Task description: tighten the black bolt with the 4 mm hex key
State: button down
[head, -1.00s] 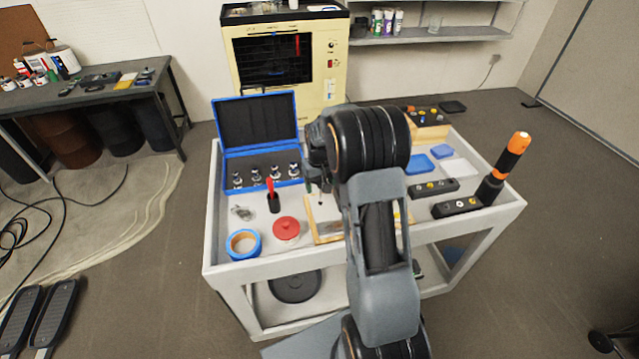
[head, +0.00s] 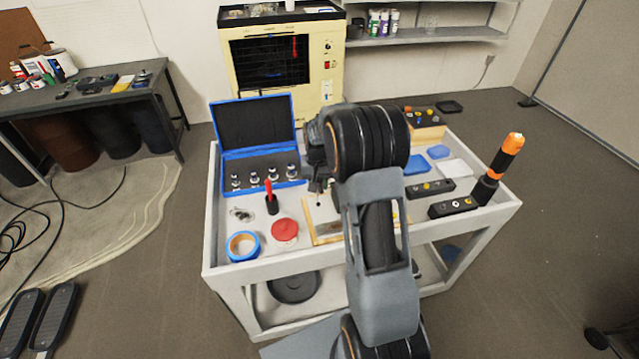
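My gripper (head: 317,186) is at the middle of the white cart, largely hidden behind my own arm. It points down over a wooden-edged board (head: 326,240). A thin dark piece shows below the fingers, too small to tell whether it is the 4 mm hex key. I cannot tell whether the fingers are open or shut. I cannot make out the black bolt; my arm covers much of the board.
The white cart (head: 222,277) carries an open blue case (head: 260,125), a red-handled tool in a black holder (head: 271,205), a red lid (head: 285,231) and blue tape (head: 231,250). At right are black blocks (head: 452,207) and an upright orange-and-black tool (head: 501,165).

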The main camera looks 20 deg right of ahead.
jog(key=shift+r+p, duration=0.45)
jog(key=shift+r, duration=0.35)
jog(key=shift+r, duration=0.1)
jog(key=shift+r+p, duration=2.1)
jog(key=shift+r, duration=0.8)
